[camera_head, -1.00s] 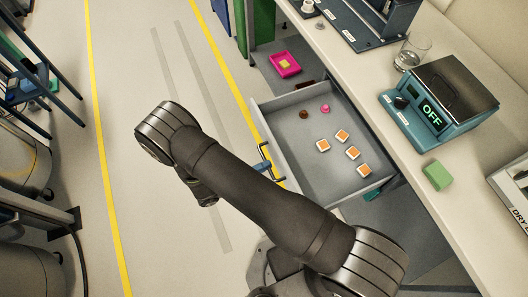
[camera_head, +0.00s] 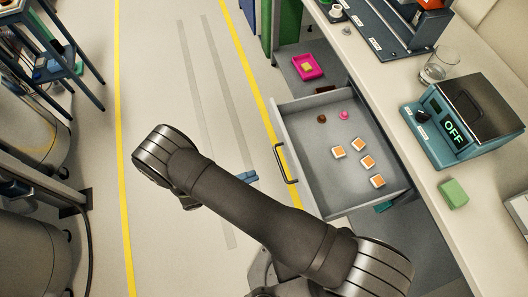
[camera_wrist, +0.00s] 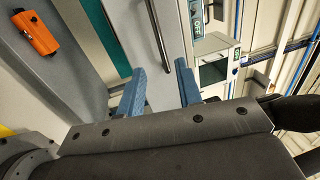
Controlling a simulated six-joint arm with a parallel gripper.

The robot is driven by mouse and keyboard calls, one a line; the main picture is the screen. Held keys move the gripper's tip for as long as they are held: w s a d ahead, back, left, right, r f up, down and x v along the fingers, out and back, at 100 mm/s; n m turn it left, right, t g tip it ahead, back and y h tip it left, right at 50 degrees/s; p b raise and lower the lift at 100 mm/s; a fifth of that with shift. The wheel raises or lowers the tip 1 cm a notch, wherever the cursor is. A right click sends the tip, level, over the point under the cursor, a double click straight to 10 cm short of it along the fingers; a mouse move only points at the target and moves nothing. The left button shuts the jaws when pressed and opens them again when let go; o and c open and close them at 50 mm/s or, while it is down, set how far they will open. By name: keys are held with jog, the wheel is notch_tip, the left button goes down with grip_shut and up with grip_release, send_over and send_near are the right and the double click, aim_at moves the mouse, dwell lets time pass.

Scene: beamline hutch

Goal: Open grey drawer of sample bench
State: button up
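The grey drawer (camera_head: 318,178) of the sample bench stands pulled out, with its interior visible from above. Inside lie several orange-and-white square pieces (camera_head: 359,145), a pink piece (camera_head: 343,115) and a dark brown piece (camera_head: 321,119). Its dark bar handle (camera_head: 284,163) is on the front, facing the aisle; a bar handle on a grey panel also shows in the wrist view (camera_wrist: 158,38). My gripper (camera_wrist: 160,67) is open, its two blue fingers apart with nothing between them. In the head view, the blue fingertips (camera_head: 246,177) show past my arm, a little left of the handle and apart from it.
The bench top (camera_head: 375,75) carries a teal device reading OFF (camera_head: 450,128), a glass beaker (camera_head: 438,66) and a green block (camera_head: 453,194). A magenta tray (camera_head: 307,67) lies beyond the drawer. The aisle floor left of the drawer is clear.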

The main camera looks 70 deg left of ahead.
jog(key=shift+s+f, duration=0.25)
jog(key=shift+s, duration=0.95)
jog(key=w+r, duration=0.2)
jog(key=w, duration=1)
jog(key=shift+w+r, duration=0.15)
jog(key=shift+w, duration=0.25)
jog(key=s+f, duration=0.1)
jog(key=s, duration=0.7)
jog(key=shift+s+f, duration=0.2)
